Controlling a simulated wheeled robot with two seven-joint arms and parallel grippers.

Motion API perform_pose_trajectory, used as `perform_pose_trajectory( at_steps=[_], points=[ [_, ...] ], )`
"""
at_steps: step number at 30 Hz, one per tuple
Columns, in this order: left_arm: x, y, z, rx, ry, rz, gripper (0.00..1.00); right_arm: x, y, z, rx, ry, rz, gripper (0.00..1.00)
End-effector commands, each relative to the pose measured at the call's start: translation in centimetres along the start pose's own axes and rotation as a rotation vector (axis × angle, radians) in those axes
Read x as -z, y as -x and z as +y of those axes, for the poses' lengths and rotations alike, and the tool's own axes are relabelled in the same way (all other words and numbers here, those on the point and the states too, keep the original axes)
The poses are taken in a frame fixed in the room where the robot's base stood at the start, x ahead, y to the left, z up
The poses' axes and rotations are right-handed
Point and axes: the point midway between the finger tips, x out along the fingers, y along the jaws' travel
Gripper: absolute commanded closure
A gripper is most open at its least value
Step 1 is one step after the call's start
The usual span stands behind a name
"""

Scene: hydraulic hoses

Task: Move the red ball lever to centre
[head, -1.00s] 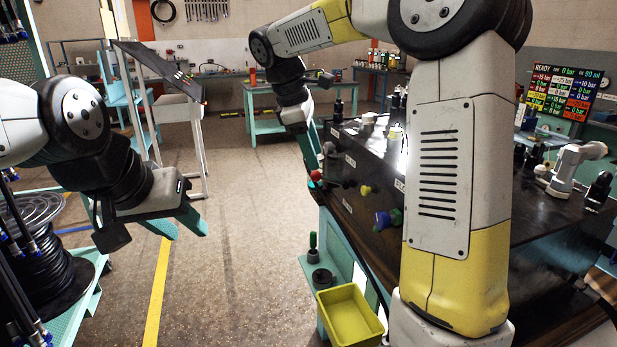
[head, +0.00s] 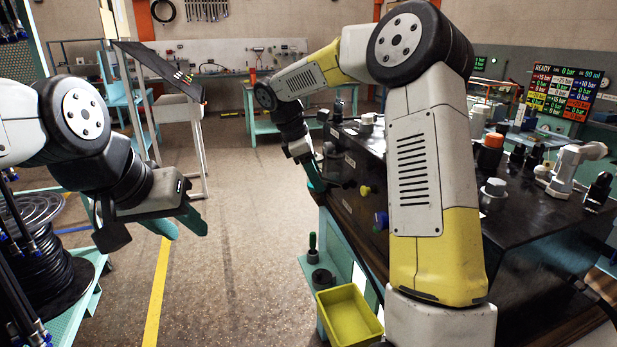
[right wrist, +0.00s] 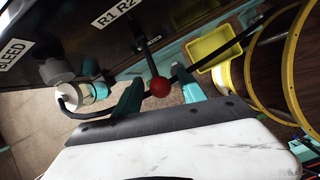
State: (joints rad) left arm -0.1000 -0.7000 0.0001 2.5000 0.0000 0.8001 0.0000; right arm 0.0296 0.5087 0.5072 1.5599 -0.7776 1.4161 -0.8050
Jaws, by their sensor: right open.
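The red ball (right wrist: 160,87) sits on the end of a dark lever rod (right wrist: 147,53) in the right wrist view. The rod comes from the dark bench panel by the "R1 R2" label (right wrist: 118,13). My right gripper (right wrist: 158,91) is open, with one teal finger on each side of the ball; I cannot tell whether either touches it. In the head view my right gripper (head: 314,178) is at the panel's left end, and the ball is hidden there. My left gripper (head: 190,231) is open and empty over the floor at the left.
Yellow and blue knobs (head: 365,191) stick out of the panel beside the right gripper. A yellow bin (head: 349,316) stands below. In the right wrist view a dark hose (right wrist: 228,47) passes close to the ball and fingers. The floor between my arms is clear.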

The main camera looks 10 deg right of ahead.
Motion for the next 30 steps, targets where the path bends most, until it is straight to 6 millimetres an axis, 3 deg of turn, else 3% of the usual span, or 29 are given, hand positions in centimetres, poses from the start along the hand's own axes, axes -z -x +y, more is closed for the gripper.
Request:
perform_pose_trajectory(
  at_steps=[7,12,15,30],
  points=[
    [0.0,0.0,0.0,0.0,0.0,0.0,0.64,0.01,-0.09,0.01,-0.001,0.0,0.001,0.52],
    [0.0,0.0,0.0,0.0,0.0,0.0,0.64,0.01,-0.07,0.01,-0.001,0.0,0.001,0.85],
    [0.0,0.0,0.0,0.0,0.0,0.0,0.64,0.01,-0.06,0.01,-0.001,0.0,0.001,1.0],
    [0.0,0.0,0.0,0.0,0.0,0.0,0.64,0.01,-0.02,0.02,-0.001,-0.001,0.001,1.0]
  ],
)
